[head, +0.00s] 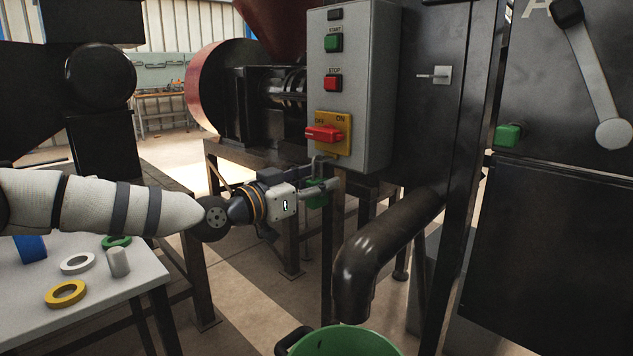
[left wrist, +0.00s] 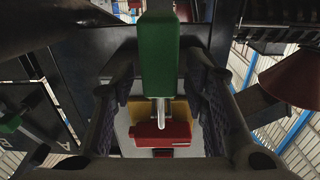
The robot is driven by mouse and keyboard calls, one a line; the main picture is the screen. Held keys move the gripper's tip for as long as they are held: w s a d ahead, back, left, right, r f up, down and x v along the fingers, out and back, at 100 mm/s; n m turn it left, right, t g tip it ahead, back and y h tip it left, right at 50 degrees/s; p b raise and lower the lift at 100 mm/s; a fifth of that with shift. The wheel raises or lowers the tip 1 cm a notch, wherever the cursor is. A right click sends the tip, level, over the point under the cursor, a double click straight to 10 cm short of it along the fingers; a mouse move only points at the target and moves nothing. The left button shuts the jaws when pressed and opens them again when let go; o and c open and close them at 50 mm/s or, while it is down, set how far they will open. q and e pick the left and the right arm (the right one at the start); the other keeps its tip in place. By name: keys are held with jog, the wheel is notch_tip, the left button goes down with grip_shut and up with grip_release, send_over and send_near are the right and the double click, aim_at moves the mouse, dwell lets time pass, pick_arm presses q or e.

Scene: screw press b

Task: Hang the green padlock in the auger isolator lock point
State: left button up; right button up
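The green padlock (head: 316,197) is in my left gripper (head: 322,192), just below the isolator in the head view. Its shackle points up toward the lower edge of the yellow isolator plate (head: 341,146). I cannot tell whether the shackle passes through the lock point. The red isolator handle (head: 323,133) lies toward OFF. In the left wrist view the padlock body (left wrist: 160,55) sits between the two finger pads, with the shackle (left wrist: 161,110) in front of the red handle (left wrist: 163,133). My right gripper is not in view.
The grey control box (head: 375,90) carries green and red buttons above the isolator. A dark bent pipe (head: 375,250) and green bucket (head: 350,342) stand below right. A white table (head: 120,282) with yellow, white and green rings is at left.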

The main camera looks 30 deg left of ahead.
pick_arm(q)
jog(key=shift+f, duration=0.1)
jog(key=v, duration=1.2)
